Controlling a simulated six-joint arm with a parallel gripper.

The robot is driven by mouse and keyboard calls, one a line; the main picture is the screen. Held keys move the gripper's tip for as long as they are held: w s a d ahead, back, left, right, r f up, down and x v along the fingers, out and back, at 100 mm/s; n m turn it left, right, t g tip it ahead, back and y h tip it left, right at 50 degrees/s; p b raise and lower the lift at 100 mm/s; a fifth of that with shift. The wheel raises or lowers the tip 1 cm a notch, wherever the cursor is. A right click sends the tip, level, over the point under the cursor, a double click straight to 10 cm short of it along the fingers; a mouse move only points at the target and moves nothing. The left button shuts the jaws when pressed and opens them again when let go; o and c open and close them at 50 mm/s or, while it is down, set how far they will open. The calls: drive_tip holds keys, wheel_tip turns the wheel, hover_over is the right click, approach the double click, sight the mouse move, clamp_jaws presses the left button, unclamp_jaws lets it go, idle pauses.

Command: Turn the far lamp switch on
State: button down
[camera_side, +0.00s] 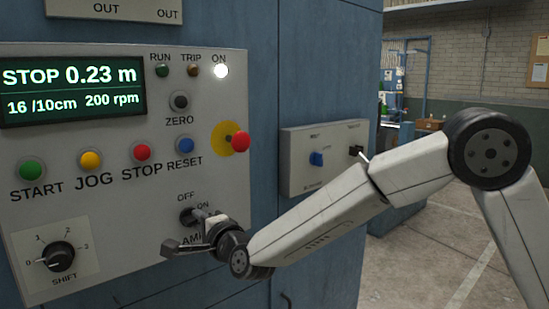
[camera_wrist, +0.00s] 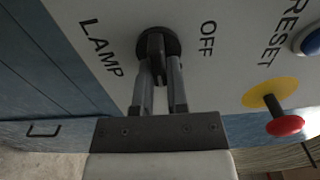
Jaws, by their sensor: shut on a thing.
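The lamp switch (camera_side: 187,215) is a black rotary knob low on the grey control panel, with OFF and ON printed above it and a partly covered label below. In the wrist view the switch (camera_wrist: 157,42) shows between the words LAMP and OFF. My gripper (camera_side: 202,228) reaches it from the right. In the wrist view my gripper (camera_wrist: 160,75) has its two fingers closed on either side of the knob's handle. The fingers hide part of the handle, and I cannot tell exactly which mark it points to.
Close by are the red mushroom button (camera_side: 240,141) on its yellow disc and the blue RESET button (camera_side: 184,145). The SHIFT selector (camera_side: 60,256) is lower left. The ON light (camera_side: 221,71) glows white. A smaller panel (camera_side: 301,180) on the right carries a blue knob and a black one.

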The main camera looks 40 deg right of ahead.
drive_tip(key=c, duration=0.6)
unclamp_jaws()
drive_tip(key=shift+c, duration=0.2)
drive_tip(key=shift+s, duration=0.1)
drive_tip(key=s, duration=0.7)
drive_tip(key=shift+s, duration=0.3)
